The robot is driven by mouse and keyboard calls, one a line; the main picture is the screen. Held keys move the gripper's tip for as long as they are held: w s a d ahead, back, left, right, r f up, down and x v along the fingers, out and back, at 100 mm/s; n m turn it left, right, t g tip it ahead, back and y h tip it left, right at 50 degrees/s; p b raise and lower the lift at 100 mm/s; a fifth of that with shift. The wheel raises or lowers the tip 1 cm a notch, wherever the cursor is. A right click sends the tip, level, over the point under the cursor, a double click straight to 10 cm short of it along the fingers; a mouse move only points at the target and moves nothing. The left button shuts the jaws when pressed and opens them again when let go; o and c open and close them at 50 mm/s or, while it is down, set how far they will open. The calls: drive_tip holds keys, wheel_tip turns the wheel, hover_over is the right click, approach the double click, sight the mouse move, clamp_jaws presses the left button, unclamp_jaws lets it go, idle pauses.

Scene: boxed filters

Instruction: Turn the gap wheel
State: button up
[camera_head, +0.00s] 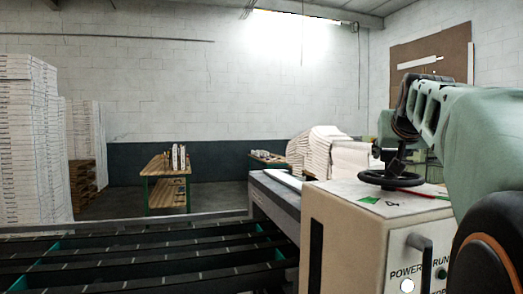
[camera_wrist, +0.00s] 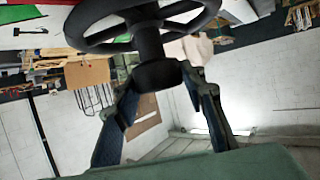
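The gap wheel is a black handwheel (camera_head: 392,180) lying flat on top of the beige machine housing (camera_head: 370,225), with a post rising from its middle. In the wrist view the wheel (camera_wrist: 92,12) fills the top, with spokes and a thick round hub (camera_wrist: 158,76). My gripper (camera_head: 396,140) is above the wheel, pointing down. In the wrist view its two fingers (camera_wrist: 160,82) stand on either side of the hub, their tips close to it. I cannot tell whether they press on it or only surround it.
A dark slatted conveyor (camera_head: 130,262) spans the lower left. Stacked white boxes (camera_head: 30,140) stand at the far left, and a wooden bench (camera_head: 166,190) stands behind the conveyor. White stacked material (camera_head: 320,150) lies behind the wheel.

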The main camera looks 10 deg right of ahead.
clamp_jaws()
drive_tip(key=shift+f, duration=0.1)
drive_tip(key=shift+f+n+t+y+b, duration=0.1)
drive_tip(key=shift+n+t+y+b, duration=0.4)
drive_tip(key=shift+n+y, duration=0.3)
drive_tip(key=shift+n+y+b, duration=0.4)
drive_tip(key=shift+n+y, duration=0.3)
drive_tip(key=shift+y, duration=0.2)
drive_tip(key=o, duration=0.5)
unclamp_jaws()
drive_tip(key=shift+r, duration=0.2)
